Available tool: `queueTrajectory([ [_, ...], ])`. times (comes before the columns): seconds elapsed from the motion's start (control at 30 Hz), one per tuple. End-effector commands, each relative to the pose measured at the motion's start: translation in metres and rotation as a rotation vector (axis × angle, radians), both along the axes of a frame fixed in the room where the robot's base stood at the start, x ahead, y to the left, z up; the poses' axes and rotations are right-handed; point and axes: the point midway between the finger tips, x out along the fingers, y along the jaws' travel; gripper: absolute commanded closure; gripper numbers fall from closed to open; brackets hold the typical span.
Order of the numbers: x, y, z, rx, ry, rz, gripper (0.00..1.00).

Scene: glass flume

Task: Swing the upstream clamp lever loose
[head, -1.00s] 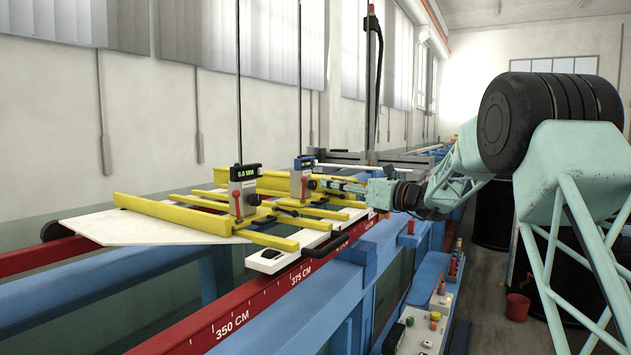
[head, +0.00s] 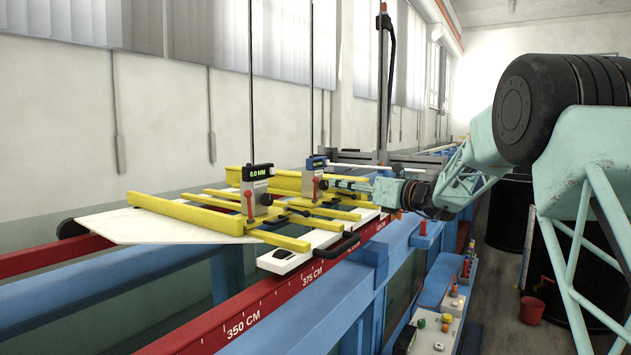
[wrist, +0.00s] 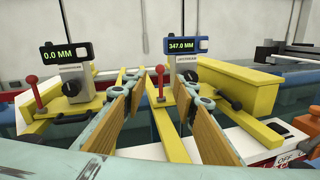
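The blue-framed gauge (wrist: 188,46) reads 347.0 MM and stands on a grey clamp block; its small label looks like "UPSTREAM". Its red-knobbed lever (wrist: 160,82) stands roughly upright at the left of that block. In the head view this gauge (head: 316,162) is the farther of the two, with its red lever (head: 316,189) below. My gripper (wrist: 164,90) is open and empty, its wood-coloured finger pads on either side of the lever in the picture. I cannot tell whether the lever lies between the fingertips or beyond them. In the head view my gripper (head: 345,184) is just right of the blue gauge.
A black-framed gauge (wrist: 67,51) reading 0.0 MM has its own red lever (wrist: 32,91) at left. Yellow carriage bars (wrist: 58,126) run around both. A yellow box (wrist: 238,88) stands right of the blue gauge. Tall thin rods (head: 311,80) rise above the gauges.

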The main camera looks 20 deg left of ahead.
Motion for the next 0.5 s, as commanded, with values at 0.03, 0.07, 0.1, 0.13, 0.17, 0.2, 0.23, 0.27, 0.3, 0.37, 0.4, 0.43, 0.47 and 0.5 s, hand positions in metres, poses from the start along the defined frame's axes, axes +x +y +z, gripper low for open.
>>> queueTrajectory([
  [0.03,0.001,0.005,0.000,0.000,0.000,0.002,0.73],
  [0.07,0.002,0.008,0.001,0.000,0.000,0.002,0.73],
  [0.1,0.004,0.012,0.001,0.000,-0.001,0.002,0.73],
  [0.13,0.005,0.015,0.001,0.000,-0.001,0.002,0.73],
  [0.17,0.007,0.018,0.001,0.000,0.000,0.001,0.73],
  [0.2,0.009,0.022,0.000,-0.001,0.000,0.000,0.73],
  [0.23,0.011,0.026,0.000,-0.001,0.000,0.001,0.73],
  [0.27,0.012,0.030,0.001,0.000,0.000,0.001,0.73],
  [0.3,0.014,0.035,0.001,0.000,0.000,0.001,0.73],
  [0.37,0.016,0.042,0.001,0.000,0.000,0.002,0.73],
  [0.4,0.019,0.047,0.001,0.000,0.000,0.001,0.73],
  [0.43,0.021,0.051,0.000,0.001,0.001,0.001,0.73],
  [0.47,0.022,0.054,0.000,-0.001,0.001,0.000,0.73],
  [0.5,0.024,0.058,0.001,0.000,0.000,0.001,0.73],
])
